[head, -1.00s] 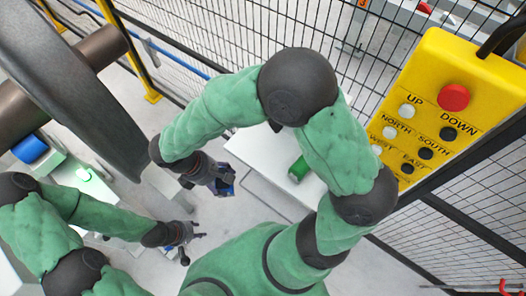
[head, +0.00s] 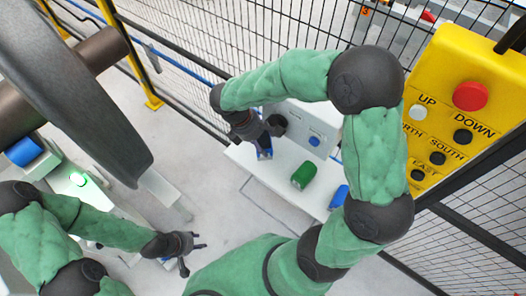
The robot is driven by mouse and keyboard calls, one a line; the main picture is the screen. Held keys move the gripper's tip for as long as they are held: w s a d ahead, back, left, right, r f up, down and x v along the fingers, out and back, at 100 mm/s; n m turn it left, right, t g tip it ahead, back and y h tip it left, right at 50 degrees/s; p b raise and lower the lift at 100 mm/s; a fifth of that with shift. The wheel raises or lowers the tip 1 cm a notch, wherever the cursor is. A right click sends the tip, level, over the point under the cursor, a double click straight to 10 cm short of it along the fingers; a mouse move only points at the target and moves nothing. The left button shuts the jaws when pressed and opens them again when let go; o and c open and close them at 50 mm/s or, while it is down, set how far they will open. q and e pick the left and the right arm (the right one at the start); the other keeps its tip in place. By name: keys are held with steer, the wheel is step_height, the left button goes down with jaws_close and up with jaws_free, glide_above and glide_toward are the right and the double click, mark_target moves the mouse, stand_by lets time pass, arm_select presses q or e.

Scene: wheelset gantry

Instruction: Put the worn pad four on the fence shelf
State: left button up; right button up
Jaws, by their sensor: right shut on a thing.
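My gripper hides part of the pad. A green piece (head: 302,175) lies on the shelf, and another blue piece (head: 339,197) is partly hidden by my right arm. My left gripper (head: 192,254) is open and empty at the lower left, over the floor.
A white box with a blue button (head: 314,141) stands at the back of the shelf by the mesh fence (head: 200,95). A yellow pendant (head: 440,100) hangs at right. A large dark wheel (head: 90,100) is at left. A blue piece (head: 24,151) sits on the machine below it.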

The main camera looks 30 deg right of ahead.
step_height(320, 180, down, 6)
steer(key=shift+s+f+b, duration=0.1)
steer(key=shift+b, duration=1.05)
steer(key=shift+d+f, duration=0.15)
steer(key=shift+d, duration=0.2)
steer(key=o, duration=1.5)
steer(key=shift+p+v, duration=2.1)
steer(key=shift+v, duration=4)
